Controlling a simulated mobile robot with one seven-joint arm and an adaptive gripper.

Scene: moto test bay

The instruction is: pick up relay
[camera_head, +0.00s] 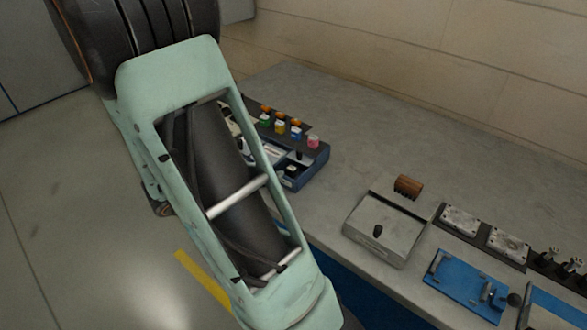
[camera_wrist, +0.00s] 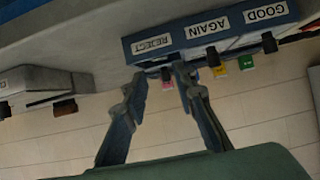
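I cannot tell for sure which part is the relay. A small black piece (camera_head: 378,231) stands on a shallow grey tray (camera_head: 366,250) on the bench. A brown ridged block (camera_head: 407,187) lies just behind that tray; a brown block also shows by a grey box in the wrist view (camera_wrist: 65,107). My gripper (camera_wrist: 158,74) appears open, with a gap between its fingertips and nothing seen held. Its tips overlap the REJECT end of a blue sorting box (camera_wrist: 225,34) in that view; I cannot tell the distance. In the head view my arm hides the gripper.
The blue box (camera_head: 318,168) has coloured pieces (camera_head: 280,127) behind its compartments, partly hidden by my arm. A blue fixture (camera_head: 462,283), metal plates (camera_head: 508,244) and black connectors (camera_head: 550,258) stand at the right. Bench between box and tray is clear; a wall runs behind.

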